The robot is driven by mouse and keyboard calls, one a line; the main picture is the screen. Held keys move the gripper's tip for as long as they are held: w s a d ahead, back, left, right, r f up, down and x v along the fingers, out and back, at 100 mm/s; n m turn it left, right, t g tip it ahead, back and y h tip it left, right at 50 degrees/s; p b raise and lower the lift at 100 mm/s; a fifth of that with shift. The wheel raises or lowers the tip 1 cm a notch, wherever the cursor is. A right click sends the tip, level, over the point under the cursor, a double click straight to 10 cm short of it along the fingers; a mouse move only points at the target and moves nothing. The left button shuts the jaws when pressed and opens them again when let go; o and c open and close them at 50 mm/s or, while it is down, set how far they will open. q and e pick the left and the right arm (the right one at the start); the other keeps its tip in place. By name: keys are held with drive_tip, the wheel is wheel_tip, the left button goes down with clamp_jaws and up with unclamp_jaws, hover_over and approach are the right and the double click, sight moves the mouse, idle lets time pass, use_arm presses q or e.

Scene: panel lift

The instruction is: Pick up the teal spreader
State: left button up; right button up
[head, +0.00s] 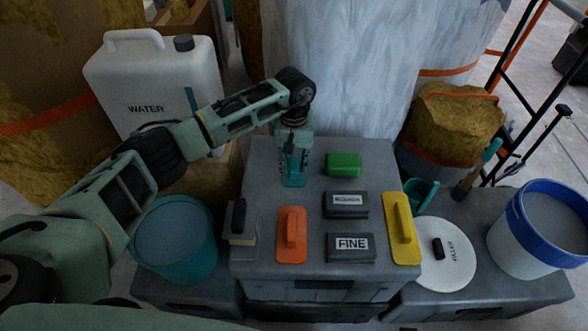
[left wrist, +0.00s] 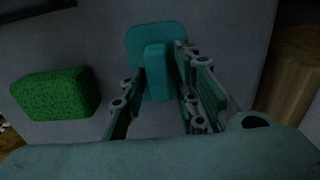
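The teal spreader (head: 293,182) lies flat near the back left of the grey case top (head: 265,190). In the head view my left gripper (head: 293,165) points down over it and hides much of it. In the left wrist view the spreader (left wrist: 155,36) shows its flat plate and raised handle. The fingers of my left gripper (left wrist: 160,85) stand on either side of the handle, with narrow gaps, and look open. My right gripper is not in view.
On the case lie a green sponge (head: 343,164), an orange float (head: 291,236), a yellow float (head: 402,229), two dark sanding blocks (head: 347,204) and a black-handled tool (head: 239,218).

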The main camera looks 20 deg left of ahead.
sight(294, 161)
use_arm(q)
clamp_jaws()
drive_tip(key=shift+r, duration=0.2)
wheel_tip(294, 161, up, 4)
drive_tip(key=shift+w+r, duration=0.1)
drive_tip(key=s+d+r, duration=0.2)
drive_tip(key=d+r, duration=0.4)
drive_tip(key=d, duration=0.5)
drive_tip(key=shift+d+r+p, duration=0.25)
drive_tip(key=shift+p, duration=0.05)
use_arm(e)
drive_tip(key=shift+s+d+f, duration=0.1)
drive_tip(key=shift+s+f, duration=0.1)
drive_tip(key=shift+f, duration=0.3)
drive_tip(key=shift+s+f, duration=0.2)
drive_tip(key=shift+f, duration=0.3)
use_arm(q)
drive_tip(key=shift+s, duration=0.1)
